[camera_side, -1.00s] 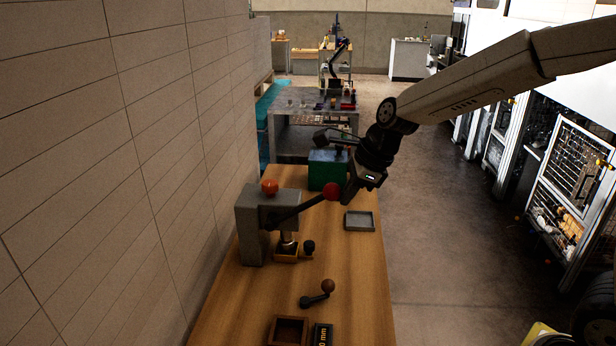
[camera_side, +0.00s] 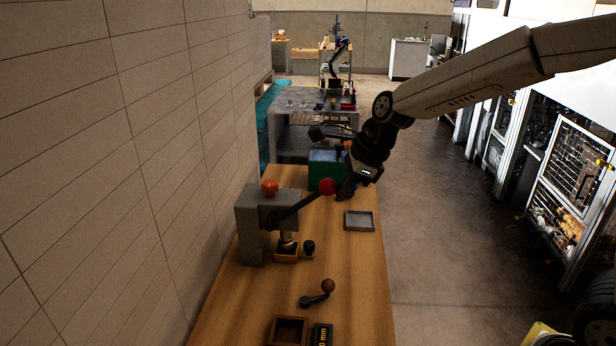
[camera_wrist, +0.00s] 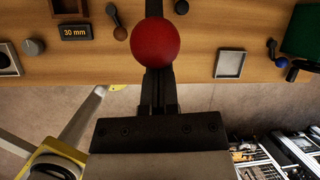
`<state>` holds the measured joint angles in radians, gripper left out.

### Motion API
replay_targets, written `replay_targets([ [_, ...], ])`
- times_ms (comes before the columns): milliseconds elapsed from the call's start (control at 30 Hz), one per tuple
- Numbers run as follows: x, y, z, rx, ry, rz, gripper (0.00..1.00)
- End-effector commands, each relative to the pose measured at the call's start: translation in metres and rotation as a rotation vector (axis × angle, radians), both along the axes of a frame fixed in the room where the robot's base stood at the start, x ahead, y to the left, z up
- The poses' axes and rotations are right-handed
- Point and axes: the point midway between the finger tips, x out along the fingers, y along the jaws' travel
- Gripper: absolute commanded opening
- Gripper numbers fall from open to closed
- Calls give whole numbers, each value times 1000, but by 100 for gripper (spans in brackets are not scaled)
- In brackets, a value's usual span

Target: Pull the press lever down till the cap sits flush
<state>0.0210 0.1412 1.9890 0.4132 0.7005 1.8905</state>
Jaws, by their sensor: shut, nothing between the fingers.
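The grey press (camera_side: 252,228) stands on the wooden bench near the wall, with an orange knob (camera_side: 269,187) on top. Its dark lever (camera_side: 298,208) slants up to the right and ends in a red ball (camera_side: 327,187). The ball also shows large in the wrist view (camera_wrist: 169,42), covering the fingertips' far end. My gripper (camera_side: 343,193) is shut and empty, just right of the ball; I cannot tell whether they touch. The cap's seating is too small to make out.
A green box (camera_side: 325,170) stands behind my gripper. A shallow grey tray (camera_side: 359,221) lies to the right. A brown-knobbed handle (camera_side: 318,295), a wooden box (camera_side: 288,331) and a "30 mm" block (camera_wrist: 75,32) are at the near end. The wall runs along the left.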

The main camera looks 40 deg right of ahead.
Motion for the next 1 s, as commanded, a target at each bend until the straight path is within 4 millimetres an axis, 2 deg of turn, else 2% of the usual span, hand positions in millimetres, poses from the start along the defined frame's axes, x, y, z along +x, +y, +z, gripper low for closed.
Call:
replay_targets([
  [333, -16, -26, -23, 0, 2, -4, 0],
  [800, -36, -40, 49, -1, -5, -2, 0],
  [1000, -41, -43, 67, -1, -3, 0, 0],
])
